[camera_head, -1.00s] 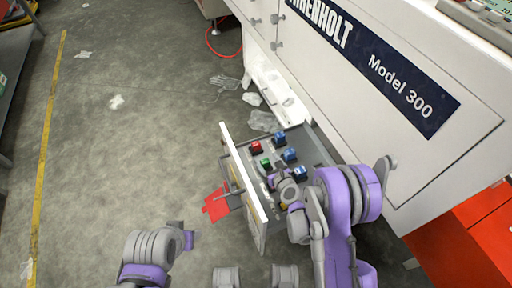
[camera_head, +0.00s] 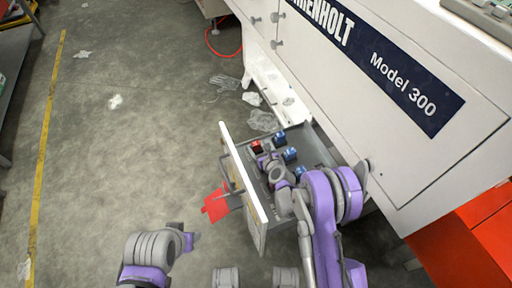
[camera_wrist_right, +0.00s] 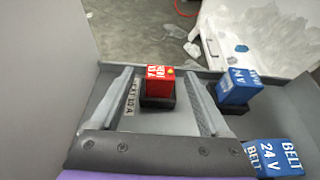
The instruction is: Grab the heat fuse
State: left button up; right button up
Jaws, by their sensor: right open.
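A red block (camera_head: 256,146) with white lettering stands in the open drawer, near its far end; I cannot read the lettering surely. It shows upright in a dark socket in the right wrist view (camera_wrist_right: 159,87). My right gripper (camera_head: 266,162) is over the drawer, just on the near side of the red block. In the right wrist view my right gripper (camera_wrist_right: 160,78) is open, its fingers pointing toward the red block, which appears between them. I see no contact. The green block is hidden behind the gripper.
Blue blocks (camera_head: 290,154) stand right of the red one; one (camera_wrist_right: 278,157) reads "BELT 24 V". The drawer's front panel (camera_head: 243,172) rises on the left. The white Model 300 machine (camera_head: 400,140) is right. A red tag (camera_head: 215,205) hangs outside; the left floor is open.

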grip_shut()
dwell(0.3)
